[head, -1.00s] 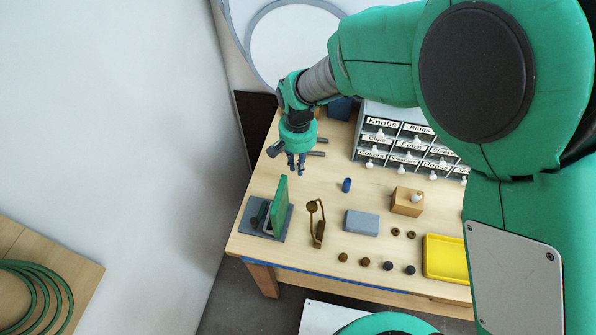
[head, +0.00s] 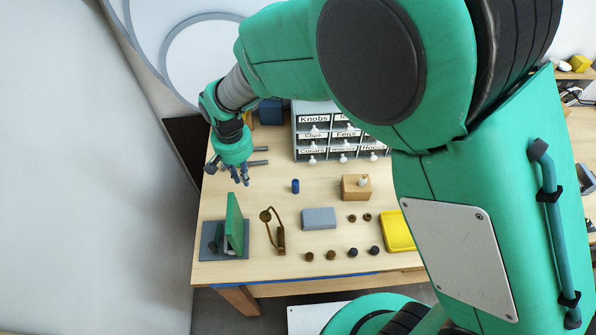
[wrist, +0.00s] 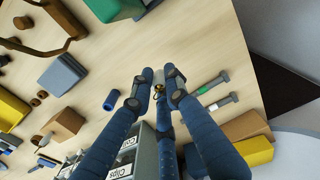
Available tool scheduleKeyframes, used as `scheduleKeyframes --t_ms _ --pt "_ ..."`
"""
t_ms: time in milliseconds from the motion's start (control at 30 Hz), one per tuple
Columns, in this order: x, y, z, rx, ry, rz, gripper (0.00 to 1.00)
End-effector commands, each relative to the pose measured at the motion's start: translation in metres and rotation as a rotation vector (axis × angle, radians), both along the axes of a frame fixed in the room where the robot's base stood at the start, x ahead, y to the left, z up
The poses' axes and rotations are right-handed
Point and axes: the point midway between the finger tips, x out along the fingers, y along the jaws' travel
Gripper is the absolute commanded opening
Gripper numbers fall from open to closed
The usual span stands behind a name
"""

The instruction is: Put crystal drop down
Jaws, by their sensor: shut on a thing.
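My gripper (head: 240,180) hangs over the back left part of the wooden workbench (head: 262,195), behind the upright green panel. In the wrist view, the blue fingers of my gripper (wrist: 158,88) are closed around the crystal drop (wrist: 159,88). The drop cannot be made out in the head view. The bench top shows beyond the fingertips, but the gap below the drop is hard to judge.
A blue cylinder (head: 295,186) stands right of my gripper. The green panel (head: 234,222) on its grey base, a brass bracket (head: 279,238), a grey block (head: 318,218), a wooden block (head: 355,187) and a yellow tray (head: 397,231) are nearby. Labelled drawers (head: 313,140) stand behind.

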Motion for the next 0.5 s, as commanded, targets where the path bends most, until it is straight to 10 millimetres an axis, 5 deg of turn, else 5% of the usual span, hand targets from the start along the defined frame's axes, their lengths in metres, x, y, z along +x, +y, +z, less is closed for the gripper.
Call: scheduleKeyframes --t_ms 267,500 --pt "0.003 -0.008 0.002 0.0 0.0 -0.011 0.0" --pt "0.015 -0.042 0.01 0.002 0.0 -0.062 0.0"
